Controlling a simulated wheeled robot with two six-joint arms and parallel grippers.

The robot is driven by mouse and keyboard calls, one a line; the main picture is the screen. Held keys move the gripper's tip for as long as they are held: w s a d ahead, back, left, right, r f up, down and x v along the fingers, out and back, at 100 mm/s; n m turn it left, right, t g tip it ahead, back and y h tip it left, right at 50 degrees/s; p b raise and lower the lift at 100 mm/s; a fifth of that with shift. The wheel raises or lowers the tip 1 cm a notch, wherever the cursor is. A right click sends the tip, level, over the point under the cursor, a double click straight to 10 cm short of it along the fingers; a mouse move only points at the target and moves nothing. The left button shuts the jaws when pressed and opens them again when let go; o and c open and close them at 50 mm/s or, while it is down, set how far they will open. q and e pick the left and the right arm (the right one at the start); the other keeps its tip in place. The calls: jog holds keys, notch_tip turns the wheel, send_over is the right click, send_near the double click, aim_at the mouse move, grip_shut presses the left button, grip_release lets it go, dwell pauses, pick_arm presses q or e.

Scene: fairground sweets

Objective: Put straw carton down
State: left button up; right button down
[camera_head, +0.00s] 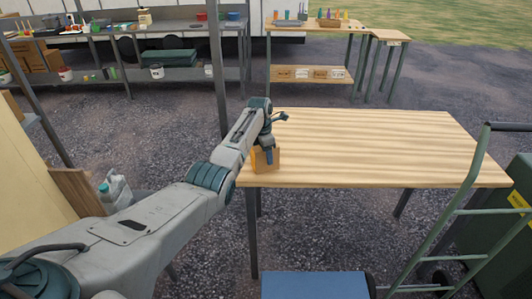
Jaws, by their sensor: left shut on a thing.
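The straw carton (260,163) is a small orange-yellow box near the left front corner of a bare wooden table (370,145). My left gripper (268,156) points down at it and is shut on it, its fingers covering part of the box. The carton looks upright, at about the height of the table top. I cannot tell whether its base touches the wood. My right gripper is out of view.
The rest of the table top is clear. A hand truck (455,215) and a green bin (510,215) stand at the right. A blue box top (315,285) is in front. Shelves with goods (170,73) and another table (310,27) stand behind.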

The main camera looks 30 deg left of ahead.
pick_arm(q)
jog(key=o, duration=1.1)
jog(key=r, duration=0.4)
jog(key=r+b, duration=0.1)
jog(key=r, duration=0.3)
jog(key=s+a+r, duration=0.1)
jog(key=r, duration=0.3)
jog(key=shift+r+b, duration=0.1)
jog(key=shift+b, duration=0.25)
